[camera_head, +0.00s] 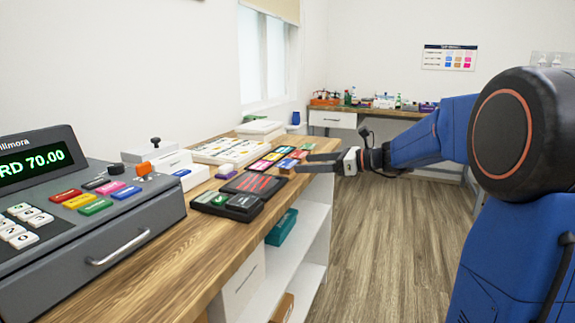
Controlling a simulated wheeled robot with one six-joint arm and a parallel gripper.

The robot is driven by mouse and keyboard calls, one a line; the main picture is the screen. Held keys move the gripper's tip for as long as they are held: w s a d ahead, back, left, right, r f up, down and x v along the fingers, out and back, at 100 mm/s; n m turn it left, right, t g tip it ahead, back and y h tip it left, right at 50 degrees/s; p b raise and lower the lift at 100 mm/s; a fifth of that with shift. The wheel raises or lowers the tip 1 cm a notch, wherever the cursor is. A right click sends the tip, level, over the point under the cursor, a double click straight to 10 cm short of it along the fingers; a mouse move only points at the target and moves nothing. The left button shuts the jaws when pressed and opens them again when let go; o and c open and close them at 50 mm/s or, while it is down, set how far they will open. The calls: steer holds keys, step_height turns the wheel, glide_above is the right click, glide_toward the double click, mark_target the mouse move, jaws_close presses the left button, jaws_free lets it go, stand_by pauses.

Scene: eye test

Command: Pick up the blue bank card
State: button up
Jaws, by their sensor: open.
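Several small coloured cards lie in rows on the wooden counter, in the middle of the head view. A blue card (284,150) appears to lie in the far part of these rows, among red, yellow, magenta and green ones. The cards are too small to read. My gripper (302,162) reaches in from the right, low over the counter's right edge by the near red cards. Its two fingers are apart with nothing seen between them. They are to the right of and nearer than the blue card. I cannot tell whether they touch a card.
A grey cash register (140,240) fills the near left. A black card terminal (228,205) and a dark pad (253,184) lie nearer than the cards. A light tray (222,150) stands to their left. White shelves (307,225) are below the counter; the floor (385,255) at right is clear.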

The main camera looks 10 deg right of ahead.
mark_target(287, 163)
steer(key=shift+r+x, duration=0.2)
steer(key=shift+x, duration=2.7)
steer(key=shift+a, duration=0.1)
steer(key=shift+c, duration=0.6)
steer(key=c, duration=0.5)
